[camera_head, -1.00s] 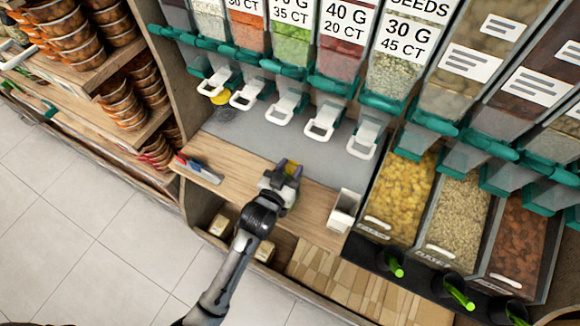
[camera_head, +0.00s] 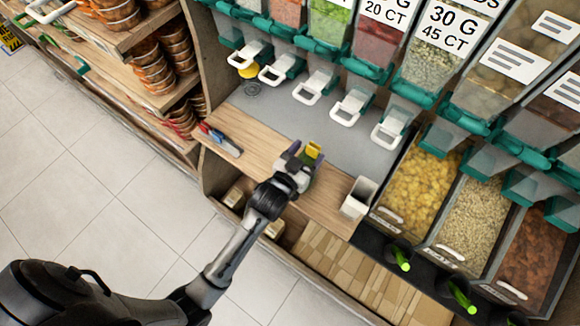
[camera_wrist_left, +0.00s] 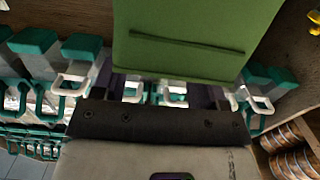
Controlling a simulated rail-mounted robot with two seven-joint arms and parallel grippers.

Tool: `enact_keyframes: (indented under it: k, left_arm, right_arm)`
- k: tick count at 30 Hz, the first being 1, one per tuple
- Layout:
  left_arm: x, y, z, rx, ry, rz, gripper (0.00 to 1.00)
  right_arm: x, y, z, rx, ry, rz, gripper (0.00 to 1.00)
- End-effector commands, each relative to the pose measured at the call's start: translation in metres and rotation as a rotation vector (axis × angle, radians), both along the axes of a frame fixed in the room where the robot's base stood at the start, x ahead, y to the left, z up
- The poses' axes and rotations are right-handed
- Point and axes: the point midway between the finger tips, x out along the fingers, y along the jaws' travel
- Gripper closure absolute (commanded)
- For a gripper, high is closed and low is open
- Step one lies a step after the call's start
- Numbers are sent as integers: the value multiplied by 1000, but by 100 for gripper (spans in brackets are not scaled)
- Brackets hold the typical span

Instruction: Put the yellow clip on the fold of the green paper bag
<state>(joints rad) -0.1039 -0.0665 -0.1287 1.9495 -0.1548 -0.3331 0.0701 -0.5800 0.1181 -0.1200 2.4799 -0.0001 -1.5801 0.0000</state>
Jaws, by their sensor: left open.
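The yellow clip (camera_head: 313,149) shows in the head view at the tips of my left gripper (camera_head: 308,158), at the top of the green paper bag (camera_head: 309,183). The gripper is open, with its fingers around the clip area. The bag is mostly hidden by the gripper in the head view. In the left wrist view the green bag (camera_wrist_left: 195,30) fills the top middle, with a dark line across it. The clip cannot be made out there, so I cannot tell whether it grips the fold. My right gripper is not in view.
A white bin (camera_head: 358,197) stands on the wooden counter (camera_head: 262,140) right of the gripper. Red and blue handled tools (camera_head: 220,138) lie left. Dispensers with white handles (camera_head: 352,104) hang behind. The grey mat (camera_head: 300,115) is mostly clear.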

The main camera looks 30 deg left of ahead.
Motion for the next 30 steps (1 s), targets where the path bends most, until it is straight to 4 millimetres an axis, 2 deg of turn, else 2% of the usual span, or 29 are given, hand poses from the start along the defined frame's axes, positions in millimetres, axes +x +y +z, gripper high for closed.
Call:
enact_keyframes:
  k: [9, 15, 21, 30]
  left_arm:
    - [-65, 5, 4, 1, 4, 0, 34]
    - [-97, 7, 6, 0, 3, 0, 34]
    - [-115, 8, 6, 0, 2, 0, 34]
    - [-121, 9, 6, 0, 1, 0, 34]
  right_arm:
    - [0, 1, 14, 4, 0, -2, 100]
    - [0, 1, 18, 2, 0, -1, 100]
    - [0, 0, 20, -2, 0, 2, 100]
    - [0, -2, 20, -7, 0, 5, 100]
